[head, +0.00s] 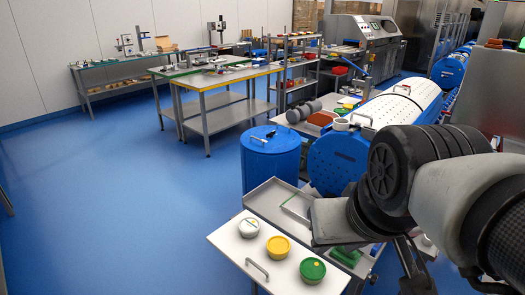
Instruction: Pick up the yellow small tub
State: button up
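The yellow small tub (278,247) is a round, lidded tub standing upright on a white board (228,240) in the lower middle of the head view. It is between a white tub (249,228) to its upper left and a green tub (312,270) to its lower right, apart from both. Its lid has a small pale mark. My arm comes in from the right and its bulky dark joint hides much of the area behind. The arm's end is to the right of the tubs, apart from the yellow one. I cannot make out its fingertips clearly.
A metal handle (257,268) lies along the board's front side, close to the yellow tub. Blue floor on the left is clear.

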aim_at(278, 247)
jog(key=i+j+z, duration=0.15)
jog(key=j+z, duration=0.15)
jog(key=i+j+z, duration=0.1)
jog(key=j+z, duration=0.2)
jog(key=i+j+z, duration=0.1)
jog(key=j+z, duration=0.5)
jog(key=j, duration=0.35)
jog(key=j+z, duration=0.3)
jog(key=j, duration=0.4)
